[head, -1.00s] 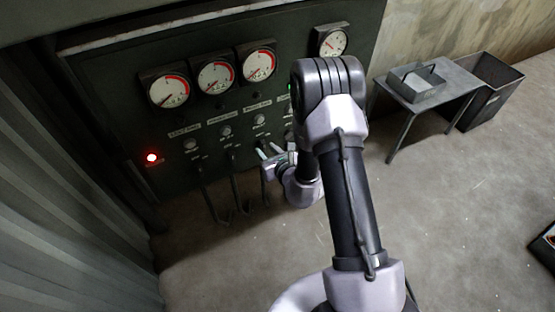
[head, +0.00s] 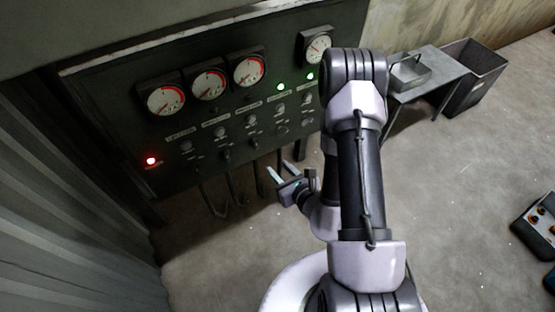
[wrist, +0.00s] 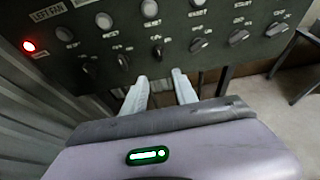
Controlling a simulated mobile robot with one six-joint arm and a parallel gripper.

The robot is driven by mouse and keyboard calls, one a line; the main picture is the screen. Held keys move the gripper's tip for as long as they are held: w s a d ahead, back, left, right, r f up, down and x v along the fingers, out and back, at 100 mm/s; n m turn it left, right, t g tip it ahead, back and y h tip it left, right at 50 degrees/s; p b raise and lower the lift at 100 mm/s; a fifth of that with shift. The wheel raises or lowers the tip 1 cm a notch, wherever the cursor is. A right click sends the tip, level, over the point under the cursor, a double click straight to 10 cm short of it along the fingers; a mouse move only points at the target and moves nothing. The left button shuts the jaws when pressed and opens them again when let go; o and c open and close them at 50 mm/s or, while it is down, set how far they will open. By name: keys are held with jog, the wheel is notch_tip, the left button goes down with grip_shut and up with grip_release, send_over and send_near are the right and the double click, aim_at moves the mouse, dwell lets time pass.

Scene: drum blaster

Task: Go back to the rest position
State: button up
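My gripper (head: 282,174) is in front of the lower edge of a dark green control panel (head: 120,118), with its two fingers apart and nothing between them. In the wrist view its fingers (wrist: 162,90) also stand apart below the row of panel switches, and I see no contact with the panel. The panel carries a red lit lamp (head: 151,161) at its left and two green lit lamps, one (head: 281,87) left of the other (head: 310,76). A row of dark knobs (wrist: 157,51) runs along the panel's lower part.
Several round gauges (head: 208,85) sit along the panel top. Cables hang beneath the panel. A metal table (head: 440,68) with a tray (head: 408,75) and an open bin (head: 478,72) stand at the right. A control box (head: 538,228) lies at the right edge. The floor between is clear.

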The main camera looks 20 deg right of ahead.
jog(key=w+a+r+n+y+b, duration=0.1)
jog(key=w+a+r+n+y, duration=0.1)
jog(key=a+r+n+y, duration=0.45)
jog(key=s+a+r+n+g+y+b, duration=0.2)
jog(key=s+a+r+n+g+y, duration=0.5)
jog(key=a+r, duration=0.6)
jog(key=s+n+g+h+b, duration=0.1)
jog(key=s+n+g+h, duration=0.45)
jog(key=s+n, duration=0.55)
jog(key=s+d+r+n+t+h+b, duration=0.1)
jog(key=d+r+n+t+h, duration=0.1)
jog(key=d+h, duration=0.2)
jog(key=s+d+r+n+t+h, duration=0.1)
jog(key=d+r+n+t+h, duration=0.1)
jog(key=d, duration=0.6)
jog(key=shift+s+d+n+t+h+b, duration=0.2)
jog(key=shift+d+n+t+h+b, duration=0.25)
jog(key=shift+h, duration=0.75)
